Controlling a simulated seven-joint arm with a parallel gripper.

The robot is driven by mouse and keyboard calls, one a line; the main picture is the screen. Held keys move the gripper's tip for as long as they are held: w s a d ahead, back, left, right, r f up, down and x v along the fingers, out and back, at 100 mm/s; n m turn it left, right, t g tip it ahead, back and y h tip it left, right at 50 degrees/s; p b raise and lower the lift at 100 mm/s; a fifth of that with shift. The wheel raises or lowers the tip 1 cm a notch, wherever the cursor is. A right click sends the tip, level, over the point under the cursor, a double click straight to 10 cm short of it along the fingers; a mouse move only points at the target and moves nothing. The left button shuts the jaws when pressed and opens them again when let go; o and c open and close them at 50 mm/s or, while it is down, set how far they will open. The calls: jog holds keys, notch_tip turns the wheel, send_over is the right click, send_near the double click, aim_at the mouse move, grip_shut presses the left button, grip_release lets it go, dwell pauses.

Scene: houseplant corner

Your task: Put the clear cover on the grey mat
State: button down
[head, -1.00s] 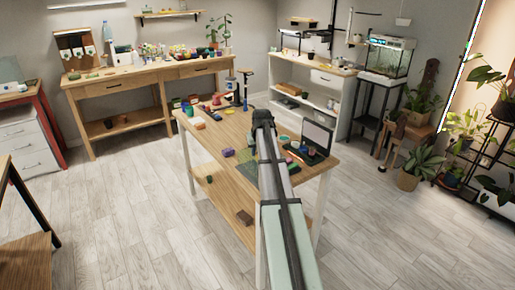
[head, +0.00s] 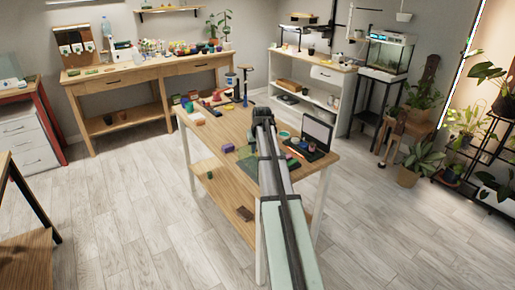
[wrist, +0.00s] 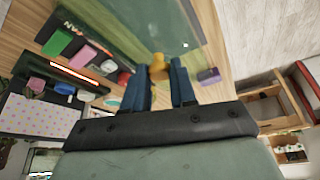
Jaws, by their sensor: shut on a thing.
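My gripper (wrist: 160,90) has its blue fingers on either side of a yellow-orange knob (wrist: 157,66) in the wrist view. The clear cover (wrist: 130,35), a see-through greenish shape, spreads beyond the knob, and the table shows through it. I cannot tell how high it is above the table. The grey mat (head: 246,153) shows as a dark patch on the wooden table in the head view, beside my arm and partly hidden. The fingers are hidden behind my arm there.
A purple block (head: 228,148) lies left of the mat. A black open case (head: 312,135) stands to the right. The wrist view shows a green block (wrist: 58,41), a pink block (wrist: 83,55) and a purple block (wrist: 208,75) near the cover. The table's front left is bare.

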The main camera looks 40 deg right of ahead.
jog(key=c, duration=0.8)
grip_release()
jog(key=shift+o, duration=0.2)
jog(key=o, duration=0.4)
jog(key=shift+r, duration=0.2)
jog(key=shift+r, duration=3.3)
